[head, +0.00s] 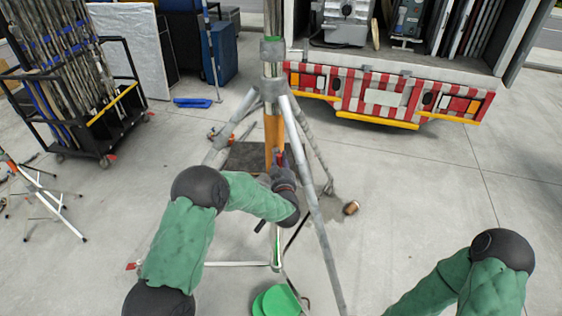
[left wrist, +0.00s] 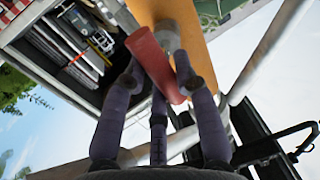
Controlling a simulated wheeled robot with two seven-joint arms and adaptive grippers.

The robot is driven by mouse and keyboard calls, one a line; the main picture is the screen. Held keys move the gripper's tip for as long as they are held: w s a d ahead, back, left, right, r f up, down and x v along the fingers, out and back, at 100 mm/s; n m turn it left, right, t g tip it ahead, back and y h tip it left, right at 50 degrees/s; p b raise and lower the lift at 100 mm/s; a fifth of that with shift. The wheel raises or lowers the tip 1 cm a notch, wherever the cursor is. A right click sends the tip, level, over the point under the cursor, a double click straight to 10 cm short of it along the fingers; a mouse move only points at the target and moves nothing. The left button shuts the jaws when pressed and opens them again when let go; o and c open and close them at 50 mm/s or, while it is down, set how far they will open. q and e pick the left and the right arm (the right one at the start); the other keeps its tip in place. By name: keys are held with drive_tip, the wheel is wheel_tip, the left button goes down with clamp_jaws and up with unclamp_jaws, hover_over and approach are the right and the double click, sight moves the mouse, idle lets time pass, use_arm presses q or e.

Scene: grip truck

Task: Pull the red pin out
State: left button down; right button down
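The red pin (left wrist: 155,65) shows in the left wrist view as a flat red piece against an orange post (left wrist: 193,45). In the head view the pin (head: 278,157) is a small red patch on the orange post (head: 273,135) of the tripod stand. My left gripper (head: 281,170) is at the pin. In the left wrist view its dark fingers (left wrist: 160,68) lie on either side of the red piece, very close to it. I cannot tell whether they press on it. The pin's inner end is hidden. My right arm is at the lower right, its gripper out of view.
Grey tripod legs (head: 316,205) spread around my left forearm. A truck (head: 388,97) with an open back stands behind. A black cart (head: 75,125) with poles is at the left. A green object (head: 277,301) lies below. Floor at the right is clear.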

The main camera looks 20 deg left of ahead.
use_arm(q)
drive_tip(key=v, duration=0.4)
drive_tip(key=shift+s+d+f+b, duration=0.1)
drive_tip(key=shift+s+d+b, duration=0.05)
drive_tip(key=shift+d+b, duration=0.2)
drive_tip(key=c, duration=0.9)
unclamp_jaws()
drive_tip(key=shift+s+d, duration=0.1)
drive_tip(key=shift+s, duration=0.05)
drive_tip(key=shift+c, duration=0.2)
drive_tip(key=v, duration=1.2)
